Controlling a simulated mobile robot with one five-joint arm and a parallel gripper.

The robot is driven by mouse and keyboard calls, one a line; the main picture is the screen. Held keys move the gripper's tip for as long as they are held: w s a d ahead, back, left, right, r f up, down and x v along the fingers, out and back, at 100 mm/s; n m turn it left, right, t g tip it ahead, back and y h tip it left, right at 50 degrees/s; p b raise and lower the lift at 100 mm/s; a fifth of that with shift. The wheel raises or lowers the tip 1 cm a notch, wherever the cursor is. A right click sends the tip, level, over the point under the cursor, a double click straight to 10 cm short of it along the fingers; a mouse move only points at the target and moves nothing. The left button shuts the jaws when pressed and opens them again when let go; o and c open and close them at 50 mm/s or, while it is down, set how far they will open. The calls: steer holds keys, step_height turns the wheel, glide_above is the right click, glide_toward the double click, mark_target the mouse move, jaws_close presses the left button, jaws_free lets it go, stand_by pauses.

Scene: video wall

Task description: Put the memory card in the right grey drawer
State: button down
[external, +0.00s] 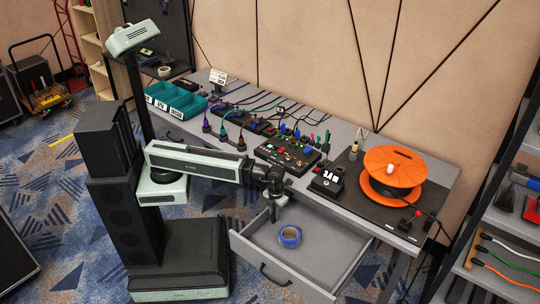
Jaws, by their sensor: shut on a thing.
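The right grey drawer (322,254) is pulled out below the workbench, its inside open to view. A roll of blue tape (289,236) lies on its floor. My gripper (273,210) points down at the drawer's back left part, near the bench's front edge. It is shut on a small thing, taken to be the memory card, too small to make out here. I cannot tell how high the fingertips are above the drawer floor. No other memory card can be made out on the bench.
The grey bench (447,172) holds an orange cable reel (393,166), a black button box (327,182), a black control panel (287,152) and teal bins (176,100). Several cables run along its back. A shelf with tools (510,215) stands at the right. The drawer's right half is clear.

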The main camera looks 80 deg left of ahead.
step_height(320, 180, down, 4)
steer(key=b, duration=0.3)
steer(key=shift+b, duration=0.35)
steer(key=shift+r, duration=0.2)
steer(key=shift+f, duration=0.15)
steer(key=c, duration=1.3)
jaws_free()
step_height(320, 180, up, 12)
steer(key=p, duration=1.2)
steer(key=shift+r+p, duration=0.25)
steer(key=shift+p, duration=0.05)
steer(key=shift+f, duration=0.1)
